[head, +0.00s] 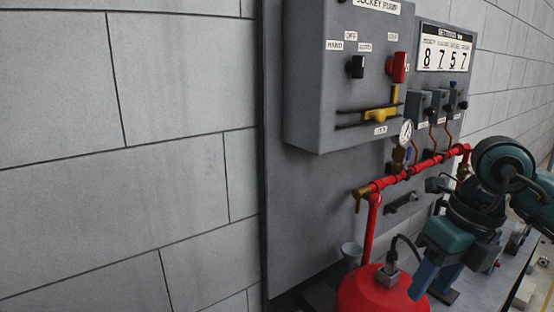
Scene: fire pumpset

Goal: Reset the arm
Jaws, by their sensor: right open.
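My right arm comes in from the right edge, with dark teal links folded in front of the pump set. My right gripper (435,283) points downward, with bluish fingers spread apart and nothing visible between them. In the picture it sits just right of the red tank (372,291); I cannot tell the gap in depth. My left arm and gripper are out of view.
A grey jockey pump box (315,75) with a black knob (356,67), a red knob (398,67) and a yellow handle (381,115) hangs on the panel. A red pipe (420,168) and gauge (406,131) are below. The left block wall (130,150) is bare.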

